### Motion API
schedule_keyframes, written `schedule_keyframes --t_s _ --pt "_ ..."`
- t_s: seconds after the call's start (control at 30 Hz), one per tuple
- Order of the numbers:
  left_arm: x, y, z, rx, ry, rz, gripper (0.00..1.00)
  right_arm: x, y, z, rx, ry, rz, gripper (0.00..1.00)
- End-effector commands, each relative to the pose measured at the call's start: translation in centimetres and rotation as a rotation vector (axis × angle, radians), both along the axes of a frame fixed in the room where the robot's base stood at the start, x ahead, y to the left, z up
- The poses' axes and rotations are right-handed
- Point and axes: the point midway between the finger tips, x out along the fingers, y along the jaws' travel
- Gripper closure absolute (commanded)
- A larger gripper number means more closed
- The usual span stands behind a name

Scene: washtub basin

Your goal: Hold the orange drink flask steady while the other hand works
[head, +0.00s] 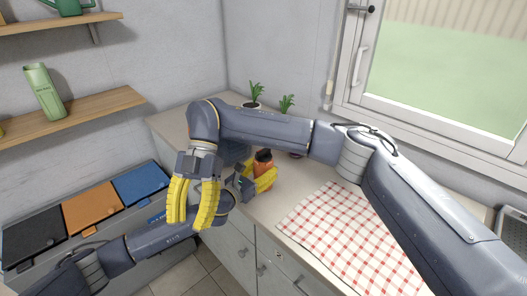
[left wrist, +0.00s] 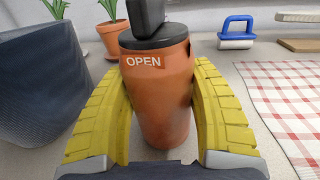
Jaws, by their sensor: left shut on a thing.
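The orange drink flask (head: 264,156) stands upright on the counter, with a dark lid. In the left wrist view the flask (left wrist: 160,95) fills the middle and bears an "OPEN" label below the lid. My left gripper (head: 258,178) is shut on it, with one yellow finger along each side of its body. Its fingers also show in the left wrist view (left wrist: 160,125). My right gripper (head: 192,215) points down to the left of the flask, apart from it. Its yellow fingers are spread with nothing seen between them.
A red checked cloth (head: 350,235) lies right of the flask. Potted plants (head: 252,104) stand behind. A dark grey ribbed object (left wrist: 38,85) is close on the left, and a blue-handled roller (left wrist: 237,35) is behind right. My right arm crosses above the counter.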

Motion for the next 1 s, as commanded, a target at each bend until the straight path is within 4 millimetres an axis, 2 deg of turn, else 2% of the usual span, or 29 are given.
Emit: schedule_keyframes --t_s 0.03,0.2,0.37,0.53,0.6,0.7,0.9,1.0 --pt "0.0 0.0 0.1 -0.001 -0.002 0.0 0.71 2.5 -0.2 1.2 -0.019 -0.056 -0.055 0.66" --pt "0.0 0.0 0.1 -0.001 -0.002 0.0 0.71 10.1 -1.2 5.4 -0.074 -0.22 -0.237 0.66" --pt "0.0 0.0 0.1 -0.001 -0.002 0.0 0.71 16.5 -2.9 10.6 -0.107 -0.365 -0.41 0.66" --pt "0.0 0.0 0.1 -0.001 -0.002 0.0 0.71 22.4 -6.0 15.2 -0.148 -0.508 -0.571 0.66" --pt "0.0 0.0 0.1 -0.001 -0.002 0.0 0.71 25.0 -8.1 14.9 -0.195 -0.57 -0.612 0.66" --pt "0.0 0.0 0.1 -0.001 -0.002 0.0 0.71 27.2 -10.6 12.9 -0.259 -0.623 -0.617 0.66" --pt "0.0 0.0 0.1 -0.001 -0.002 0.0 0.71 29.5 -14.0 9.9 -0.348 -0.683 -0.599 0.66" --pt "0.0 0.0 0.1 -0.001 -0.002 0.0 0.71 30.1 -15.0 9.0 -0.372 -0.698 -0.592 0.66"
